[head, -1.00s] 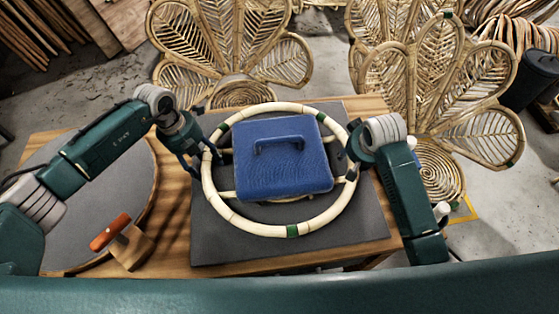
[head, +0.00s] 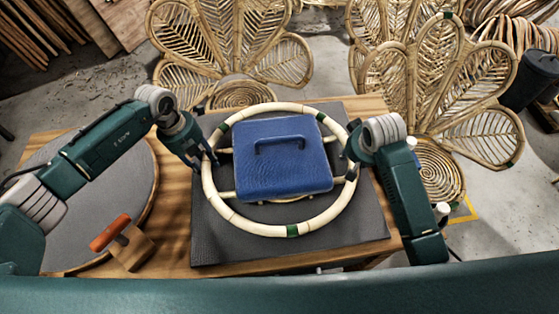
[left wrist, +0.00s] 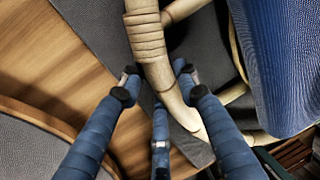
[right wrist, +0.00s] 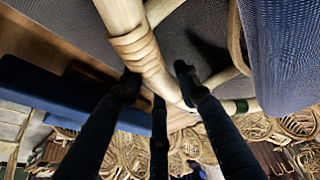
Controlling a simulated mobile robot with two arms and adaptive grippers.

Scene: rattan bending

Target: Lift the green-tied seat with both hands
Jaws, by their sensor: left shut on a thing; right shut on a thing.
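The seat is a round pale rattan ring (head: 247,228) with green ties and cross-bars, lying about level over the dark mat. A blue block with a handle (head: 283,178) rests on it and hides its middle. My left gripper (head: 212,160) is shut on the ring's left side. In the left wrist view its fingers (left wrist: 156,75) stand on both sides of the ring (left wrist: 158,75), near a wrapped joint. My right gripper (head: 350,155) is shut on the ring's right side, partly hidden by its own wrist. In the right wrist view its fingers (right wrist: 157,75) straddle the ring (right wrist: 150,62).
The dark mat (head: 215,245) lies on a wooden table (head: 180,225). A round grey board (head: 85,215) and a wooden block with an orange handle (head: 110,232) are at the left. Rattan chair backs (head: 235,40) stand behind the table. A dark bin (head: 530,80) is at far right.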

